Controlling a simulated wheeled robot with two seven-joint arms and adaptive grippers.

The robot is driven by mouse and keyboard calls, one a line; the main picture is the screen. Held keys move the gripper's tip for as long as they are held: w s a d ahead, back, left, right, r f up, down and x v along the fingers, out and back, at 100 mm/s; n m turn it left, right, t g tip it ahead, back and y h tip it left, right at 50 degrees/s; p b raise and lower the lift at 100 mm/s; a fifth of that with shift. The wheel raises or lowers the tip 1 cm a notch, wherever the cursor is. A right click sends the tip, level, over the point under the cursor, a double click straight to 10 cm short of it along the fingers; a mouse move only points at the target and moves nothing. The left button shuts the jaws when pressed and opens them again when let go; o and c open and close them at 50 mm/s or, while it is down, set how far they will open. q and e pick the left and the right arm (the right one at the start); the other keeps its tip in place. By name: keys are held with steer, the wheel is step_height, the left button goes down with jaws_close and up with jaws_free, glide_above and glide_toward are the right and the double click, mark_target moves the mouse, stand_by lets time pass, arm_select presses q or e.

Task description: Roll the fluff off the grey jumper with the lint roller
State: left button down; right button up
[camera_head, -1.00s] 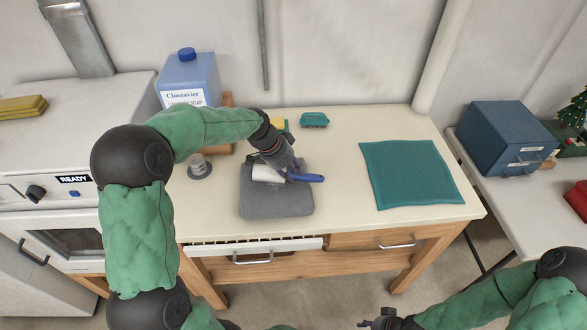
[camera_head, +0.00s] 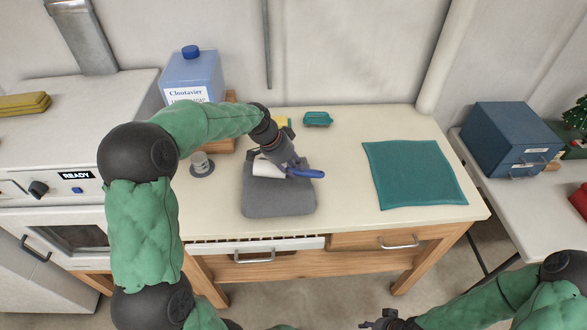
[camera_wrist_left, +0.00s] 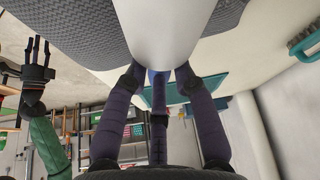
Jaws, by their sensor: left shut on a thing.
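The folded grey jumper (camera_head: 279,198) lies on the cream worktop in the head view. The lint roller has a white roll (camera_head: 268,169) and a blue handle (camera_head: 308,173). My left gripper (camera_head: 288,166) is shut on the lint roller, with the roll over the jumper's back part. In the left wrist view the white roll (camera_wrist_left: 165,35) is close to the jumper's grey knit (camera_wrist_left: 60,30); I cannot tell whether they touch. No fluff can be made out. My right gripper (camera_head: 378,322) is empty, low in the head view, and its fingers look apart in the left wrist view (camera_wrist_left: 37,65).
A teal cloth (camera_head: 415,174) lies right of the jumper, with bare worktop between. A drawer (camera_head: 255,245) is below the front edge.

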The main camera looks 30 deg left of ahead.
arm_select(q)
steer(key=shift+w+a, duration=0.5)
steer(key=shift+w, duration=0.25)
steer(key=shift+w+a, duration=0.1)
steer(key=shift+w, duration=0.05)
steer(key=shift+f, duration=0.1)
